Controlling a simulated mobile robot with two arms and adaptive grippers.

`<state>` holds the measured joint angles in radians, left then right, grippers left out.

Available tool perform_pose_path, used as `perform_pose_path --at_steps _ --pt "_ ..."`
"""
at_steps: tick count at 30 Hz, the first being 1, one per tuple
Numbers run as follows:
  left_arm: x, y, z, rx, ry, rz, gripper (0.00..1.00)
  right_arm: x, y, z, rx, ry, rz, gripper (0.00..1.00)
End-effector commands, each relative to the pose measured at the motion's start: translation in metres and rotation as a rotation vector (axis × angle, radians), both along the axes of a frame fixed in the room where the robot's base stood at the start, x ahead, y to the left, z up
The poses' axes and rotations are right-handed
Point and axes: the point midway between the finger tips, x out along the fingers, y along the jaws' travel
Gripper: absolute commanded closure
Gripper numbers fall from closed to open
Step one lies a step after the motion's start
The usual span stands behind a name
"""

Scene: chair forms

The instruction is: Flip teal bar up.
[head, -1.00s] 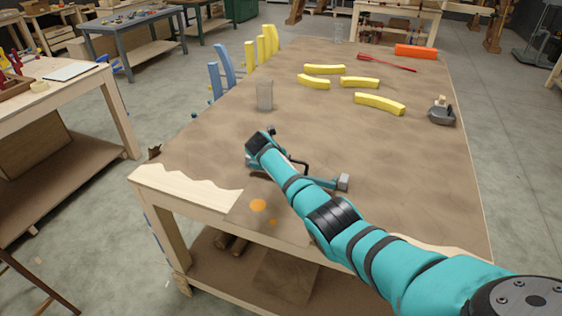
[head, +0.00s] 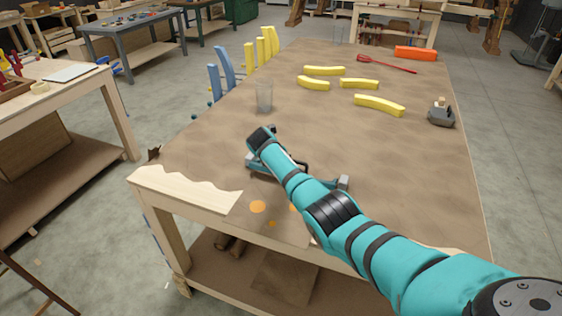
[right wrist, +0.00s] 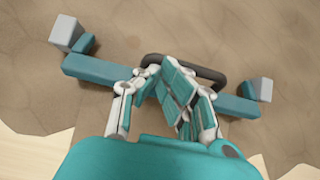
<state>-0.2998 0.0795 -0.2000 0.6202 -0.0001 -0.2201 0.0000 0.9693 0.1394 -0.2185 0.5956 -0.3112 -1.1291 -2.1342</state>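The teal bar (right wrist: 98,72) lies across the right wrist view on the brown table top, with a light grey block (right wrist: 67,33) at its left end and another (right wrist: 263,90) at its right. A dark handle (right wrist: 205,72) arches along its far side. My right gripper (right wrist: 157,72) is over the bar's middle, its fingers bent close together and hiding that part. I cannot tell whether they grip the bar or the handle. In the head view the bar (head: 262,168) is near the table's front edge, mostly hidden under my right arm. My left gripper is not in view.
A clear cup (head: 264,97) stands beyond the bar. Yellow curved pieces (head: 378,104) and a grey tool (head: 441,113) lie farther back. The table's middle right is clear.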

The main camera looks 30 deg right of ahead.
Motion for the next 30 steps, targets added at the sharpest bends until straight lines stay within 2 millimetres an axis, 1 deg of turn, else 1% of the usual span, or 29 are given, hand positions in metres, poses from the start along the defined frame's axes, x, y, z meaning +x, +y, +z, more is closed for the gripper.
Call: perform_pose_path --at_steps 30 --pt "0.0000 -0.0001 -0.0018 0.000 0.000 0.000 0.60 0.0022 -0.0037 0.0027 0.033 0.028 -0.002 1.00"
